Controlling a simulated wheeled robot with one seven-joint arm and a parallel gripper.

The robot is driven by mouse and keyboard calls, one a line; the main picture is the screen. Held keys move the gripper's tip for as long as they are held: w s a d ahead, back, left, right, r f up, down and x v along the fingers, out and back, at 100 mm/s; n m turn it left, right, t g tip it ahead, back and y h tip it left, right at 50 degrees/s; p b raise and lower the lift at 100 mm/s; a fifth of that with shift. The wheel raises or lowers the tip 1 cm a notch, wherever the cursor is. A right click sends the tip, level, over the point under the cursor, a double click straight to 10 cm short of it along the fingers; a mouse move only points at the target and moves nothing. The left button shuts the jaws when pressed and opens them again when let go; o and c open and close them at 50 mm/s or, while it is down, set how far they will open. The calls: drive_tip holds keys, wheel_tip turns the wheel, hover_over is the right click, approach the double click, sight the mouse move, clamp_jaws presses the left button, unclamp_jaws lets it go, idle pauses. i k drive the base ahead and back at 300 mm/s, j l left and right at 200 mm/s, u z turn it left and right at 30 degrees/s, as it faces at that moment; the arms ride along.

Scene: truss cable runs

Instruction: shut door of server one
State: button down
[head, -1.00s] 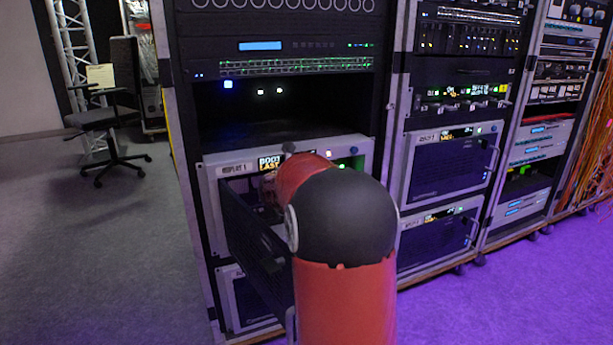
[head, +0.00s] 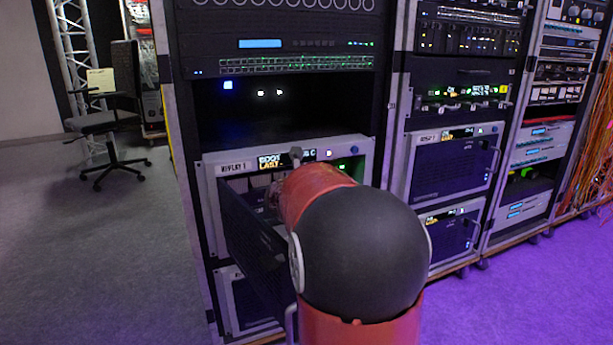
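The server labelled like "REPLAY 1" (head: 232,168) sits in the left rack, with a lit display and small lights on its grey front. Its dark door (head: 254,240) stands open, swung out from the left side toward me, with a grey handle (head: 290,322) at its near edge. My red and black arm covers the middle and right of the server's opening. My gripper is hidden behind the arm, so I cannot see whether it touches the door.
A similar server (head: 250,302) sits below, partly hidden by the open door. More racks (head: 450,165) with shut server fronts stand to the right. An office chair (head: 108,122) stands at the back left. The grey carpet (head: 110,260) left of the rack is clear.

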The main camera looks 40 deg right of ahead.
sight(248, 236)
drive_tip(key=k, duration=1)
